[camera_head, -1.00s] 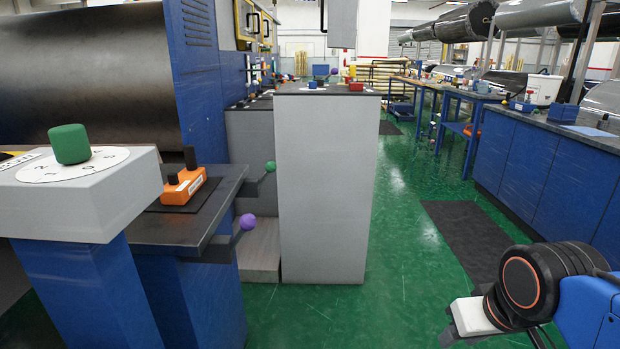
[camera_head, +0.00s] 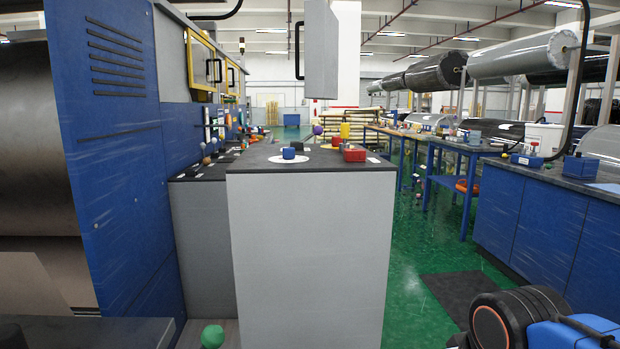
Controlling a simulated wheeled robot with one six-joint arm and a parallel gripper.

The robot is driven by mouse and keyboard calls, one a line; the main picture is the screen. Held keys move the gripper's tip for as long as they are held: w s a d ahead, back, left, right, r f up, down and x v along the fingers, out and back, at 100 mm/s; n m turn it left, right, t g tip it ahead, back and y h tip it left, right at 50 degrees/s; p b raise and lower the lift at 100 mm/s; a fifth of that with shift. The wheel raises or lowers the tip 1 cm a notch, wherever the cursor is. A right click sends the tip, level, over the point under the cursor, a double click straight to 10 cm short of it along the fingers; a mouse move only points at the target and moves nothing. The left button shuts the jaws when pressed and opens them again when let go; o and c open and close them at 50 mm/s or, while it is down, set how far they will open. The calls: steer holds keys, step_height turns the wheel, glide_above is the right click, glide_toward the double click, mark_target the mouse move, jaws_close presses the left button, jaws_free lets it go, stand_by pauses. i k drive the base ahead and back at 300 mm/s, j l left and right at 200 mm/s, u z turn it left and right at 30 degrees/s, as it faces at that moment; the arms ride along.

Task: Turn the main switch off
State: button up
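No control in view carries a label I can read as the main switch. On the grey cabinet ahead, a blue knob (camera_head: 288,153) sits on a white round dial, and a red box (camera_head: 354,154) stands to its right. A yellow cylinder (camera_head: 345,131) and a purple knob (camera_head: 318,130) show behind them. My gripper (camera_head: 459,341) is at the bottom right edge, mostly cut off and hidden by my wrist, well away from these controls. Its fingers do not show clearly.
The grey cabinet (camera_head: 308,255) stands directly ahead. A blue machine panel (camera_head: 115,190) is on the left, with a green ball (camera_head: 213,336) low beside it. A blue workbench (camera_head: 520,215) lines the right.

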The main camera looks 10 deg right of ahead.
mark_target(335, 141)
steer(key=i+j+z, duration=0.1)
steer(key=i, duration=0.95)
steer(key=l+u, duration=0.35)
steer(key=l, duration=0.55)
steer(key=l+u, duration=0.35)
steer(key=l, duration=0.6)
